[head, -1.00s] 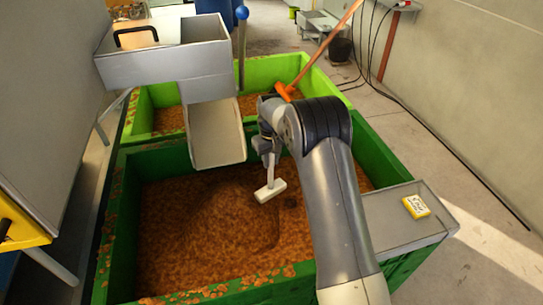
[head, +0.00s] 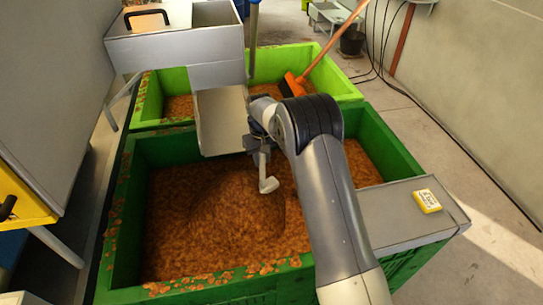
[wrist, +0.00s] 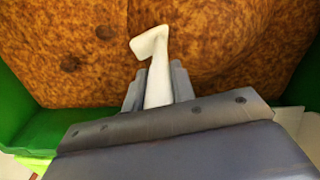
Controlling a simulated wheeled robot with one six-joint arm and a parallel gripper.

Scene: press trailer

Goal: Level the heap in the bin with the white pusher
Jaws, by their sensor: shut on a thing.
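The dark green bin (head: 128,215) holds brown crumbly pomace (head: 215,225), with a mound left of centre and lower ground toward the right. My gripper (head: 260,150) is over the back part of this bin, shut on the handle of the white pusher (head: 268,185). The pusher hangs down with its head over the heap, right of the mound; I cannot tell if it touches. In the wrist view the white pusher (wrist: 151,45) sticks out between the two fingers (wrist: 157,88), above the pomace (wrist: 90,50). My arm hides part of the bin's right side.
A grey metal chute (head: 221,120) overhangs the bin's back edge.

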